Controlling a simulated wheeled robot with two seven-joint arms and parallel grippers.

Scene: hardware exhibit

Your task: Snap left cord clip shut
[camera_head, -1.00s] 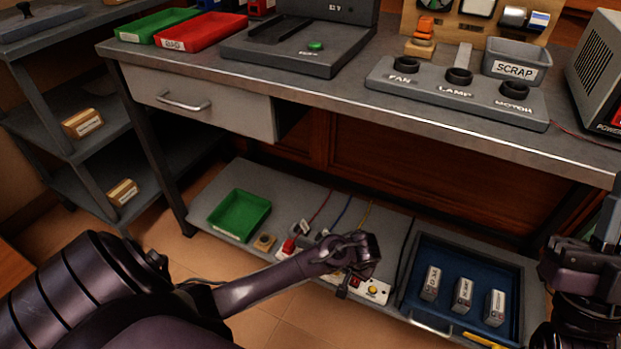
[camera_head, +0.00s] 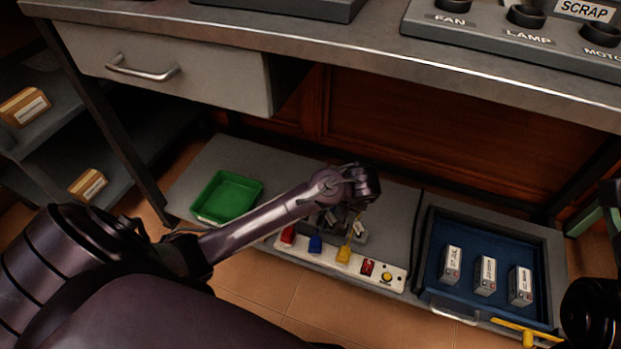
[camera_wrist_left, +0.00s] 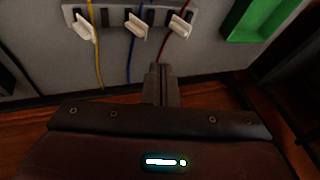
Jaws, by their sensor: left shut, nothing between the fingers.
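Three cord clips with pale flaps sit in a row on a grey bar in the left wrist view, which shows them upside down. The red cord's clip (camera_wrist_left: 180,25) is on the picture's right, the blue cord's clip (camera_wrist_left: 135,27) in the middle, the yellow cord's clip (camera_wrist_left: 83,27) on the left. Their flaps look tilted off the bar. My left gripper (camera_wrist_left: 161,74) is shut and empty, apart from the clips and nearest the red cord. In the head view my left wrist hides most of the clips.
A power strip (camera_head: 325,261) with red, blue and yellow plugs lies along the lower shelf's front. A green tray (camera_head: 228,197) is left; a blue-lined tray (camera_head: 455,299) with three labelled blocks is right. The bench top (camera_head: 380,55) overhangs the shelf.

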